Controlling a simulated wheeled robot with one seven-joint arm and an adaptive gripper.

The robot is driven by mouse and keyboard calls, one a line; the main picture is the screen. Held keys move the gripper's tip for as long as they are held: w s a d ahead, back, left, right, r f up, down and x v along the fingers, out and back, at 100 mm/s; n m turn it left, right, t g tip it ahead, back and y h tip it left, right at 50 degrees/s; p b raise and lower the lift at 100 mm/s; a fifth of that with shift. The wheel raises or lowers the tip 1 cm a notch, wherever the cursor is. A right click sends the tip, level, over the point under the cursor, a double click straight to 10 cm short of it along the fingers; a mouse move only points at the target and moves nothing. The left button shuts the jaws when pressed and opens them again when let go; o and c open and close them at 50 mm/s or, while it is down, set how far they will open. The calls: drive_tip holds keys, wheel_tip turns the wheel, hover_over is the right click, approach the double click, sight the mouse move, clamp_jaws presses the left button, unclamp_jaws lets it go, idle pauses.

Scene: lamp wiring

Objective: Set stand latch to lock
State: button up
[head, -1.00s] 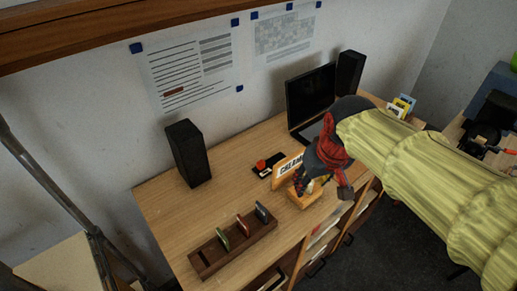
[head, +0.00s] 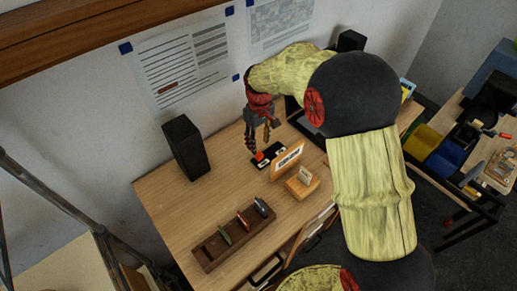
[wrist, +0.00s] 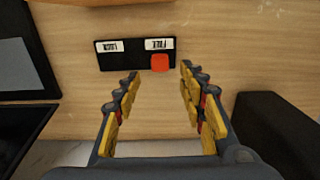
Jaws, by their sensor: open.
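The stand latch is a black plate (head: 276,151) with a red knob (head: 259,156) on the desk. In the wrist view the plate (wrist: 120,56) carries two upside-down white labels, LOCK (wrist: 110,46) at the left and FREE (wrist: 159,44) at the right. The red knob (wrist: 160,63) sits at the FREE end. My gripper (head: 261,141) is over that end, pointing down. In the wrist view my open gripper (wrist: 160,74) has its fingertips on either side of the knob, apart from it. I cannot tell its exact height above the plate.
A sign in a wooden holder (head: 287,160) and a wooden block with a small label (head: 302,182) stand close to the plate. A black speaker (head: 186,148) is at the left. A dark wooden rack (head: 205,256) lies in front. Open desk surface separates them.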

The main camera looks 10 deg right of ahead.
sight(259, 153)
wheel_tip(259, 153, down, 6)
drive_tip(key=shift+f, duration=0.1)
drive_tip(key=shift+c, duration=1.2)
drive_tip(key=c, duration=0.7)
clamp_jaws()
